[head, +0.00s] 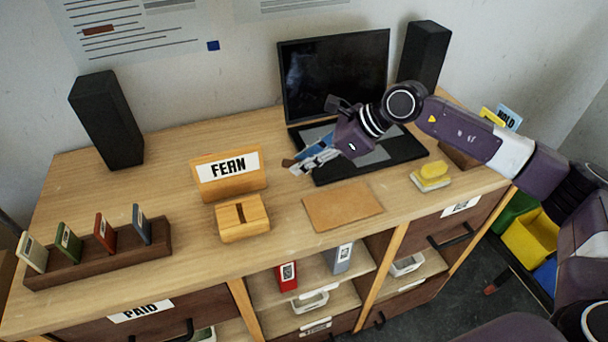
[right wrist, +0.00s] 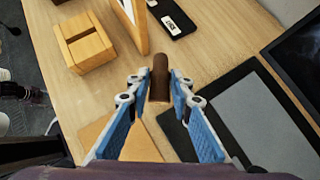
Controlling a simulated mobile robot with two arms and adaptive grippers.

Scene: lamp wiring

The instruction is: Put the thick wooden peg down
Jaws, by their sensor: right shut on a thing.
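The thick wooden peg (right wrist: 160,80) is a dark brown cylinder between my right gripper's fingertips (right wrist: 154,88) in the right wrist view. In the head view, my right gripper (head: 308,163) is over the desk, left of the laptop's front edge, and the peg's brown end (head: 288,163) sticks out past the fingertips. The gripper is shut on the peg. I cannot tell whether the peg touches the desk.
The FERN sign (head: 228,172) and a slotted wooden block (head: 242,218) stand left of the gripper. A tan mat (head: 343,206) lies in front, and the laptop (head: 400,148) is behind and right. A dark rack (head: 100,258) of cards is far left.

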